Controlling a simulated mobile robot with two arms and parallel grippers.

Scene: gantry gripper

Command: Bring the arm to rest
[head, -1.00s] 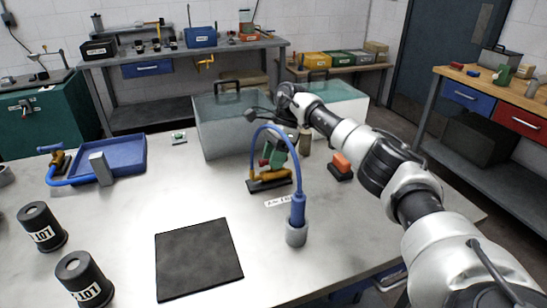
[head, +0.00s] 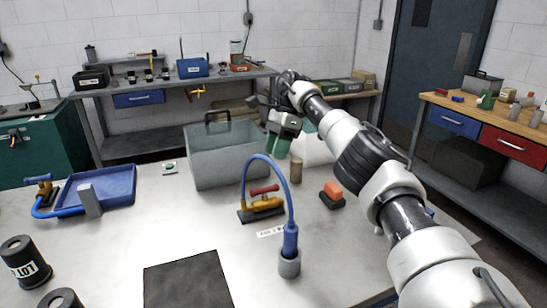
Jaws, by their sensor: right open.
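My right arm reaches in from the right over the grey table (head: 200,228). Its gripper (head: 277,147), with green fingers, points down and is open, with nothing seen between the fingers. It hangs in front of the clear box (head: 215,160), beyond and above a yellow clamp with a red handle (head: 262,203). A blue tool with a curved hose (head: 290,240) stands upright in a grey holder (head: 289,264), nearer than the gripper. My left gripper is not in view.
An orange and black block (head: 332,195) and a small brown cylinder (head: 296,171) stand near the arm. A blue tray (head: 112,186), a black mat (head: 187,282) and black canisters (head: 24,262) are at the left and front. The left-middle tabletop is clear.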

